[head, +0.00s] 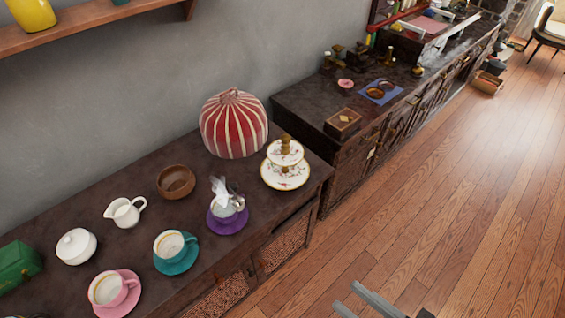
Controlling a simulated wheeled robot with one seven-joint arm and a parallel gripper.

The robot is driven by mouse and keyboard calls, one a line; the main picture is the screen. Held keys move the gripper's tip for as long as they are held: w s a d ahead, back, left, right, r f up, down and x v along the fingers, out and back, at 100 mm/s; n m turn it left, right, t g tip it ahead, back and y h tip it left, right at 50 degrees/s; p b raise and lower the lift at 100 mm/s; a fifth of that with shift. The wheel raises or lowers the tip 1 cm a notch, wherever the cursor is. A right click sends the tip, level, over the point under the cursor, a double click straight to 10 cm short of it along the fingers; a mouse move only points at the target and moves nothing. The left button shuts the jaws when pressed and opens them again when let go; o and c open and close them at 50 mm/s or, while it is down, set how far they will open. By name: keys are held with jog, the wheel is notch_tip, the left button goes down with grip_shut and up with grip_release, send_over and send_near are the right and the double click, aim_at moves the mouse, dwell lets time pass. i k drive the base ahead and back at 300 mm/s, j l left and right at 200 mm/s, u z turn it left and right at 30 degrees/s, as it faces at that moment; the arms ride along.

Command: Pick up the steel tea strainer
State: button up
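A small shiny grey metal piece (239,202), which looks like the steel tea strainer, sits at the right side of a pale cup or glass (222,207) on a purple saucer (228,227). The cup has a whitish, crumpled-looking shape rising from it. Cup and metal piece overlap, so I cannot tell whether the strainer rests on the rim or in the cup. My gripper (347,296) shows at the bottom edge, over the wooden floor, to the right of and apart from the sideboard. Its two grey fingers are spread with nothing between them.
The dark sideboard (130,178) also holds a teal cup (170,244), a pink cup (107,289), a sugar bowl (76,246), a creamer (125,213), a wooden bowl (175,181), a striped tea cosy (233,125) and a tiered stand (285,175).

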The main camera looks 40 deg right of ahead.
aim_at(238, 201)
jog(key=j, duration=1.3)
jog(key=i+z, duration=0.05)
